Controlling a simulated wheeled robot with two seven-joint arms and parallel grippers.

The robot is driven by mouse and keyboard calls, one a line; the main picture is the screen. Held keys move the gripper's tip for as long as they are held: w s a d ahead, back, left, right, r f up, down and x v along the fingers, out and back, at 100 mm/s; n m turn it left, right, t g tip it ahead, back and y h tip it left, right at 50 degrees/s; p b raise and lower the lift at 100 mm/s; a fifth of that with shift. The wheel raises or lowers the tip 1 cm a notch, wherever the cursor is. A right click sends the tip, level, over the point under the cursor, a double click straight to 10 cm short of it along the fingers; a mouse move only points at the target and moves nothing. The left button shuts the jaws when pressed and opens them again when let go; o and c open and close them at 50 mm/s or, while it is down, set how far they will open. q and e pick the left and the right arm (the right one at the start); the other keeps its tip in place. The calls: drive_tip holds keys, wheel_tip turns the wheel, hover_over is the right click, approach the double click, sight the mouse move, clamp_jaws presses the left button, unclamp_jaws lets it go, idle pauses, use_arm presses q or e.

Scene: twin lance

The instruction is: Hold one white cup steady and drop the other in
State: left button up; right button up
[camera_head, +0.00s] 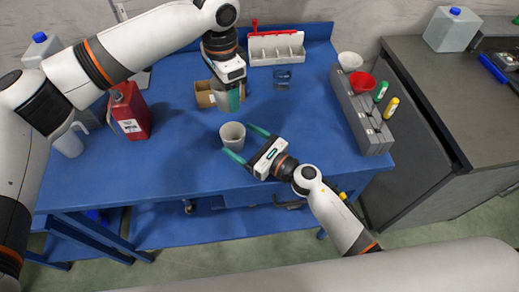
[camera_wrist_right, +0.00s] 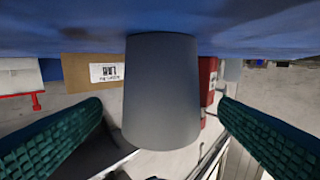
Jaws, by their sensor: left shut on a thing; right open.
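One white cup (camera_head: 232,135) stands upright on the blue table (camera_head: 180,172) near its middle. My right gripper (camera_head: 237,139) is open, with its teal fingers reaching to either side of this cup. In the right wrist view the cup (camera_wrist_right: 162,90) fills the middle between the two spread fingers, inverted in that picture, with gaps on both sides. My left gripper (camera_head: 229,98) is farther back, beside the cardboard box, pointing down. It is shut on a pale thing, probably the other white cup, mostly hidden by the finger and hand.
A cardboard box (camera_head: 204,97) and a red canister (camera_head: 130,112) stand left. A blue glass (camera_head: 283,79) and white organizer (camera_head: 277,50) are behind. The front table is clear.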

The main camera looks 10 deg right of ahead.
drive_tip(key=shift+x, duration=1.85)
drive_tip(key=shift+c, duration=0.5)
drive_tip(key=c, duration=0.9)
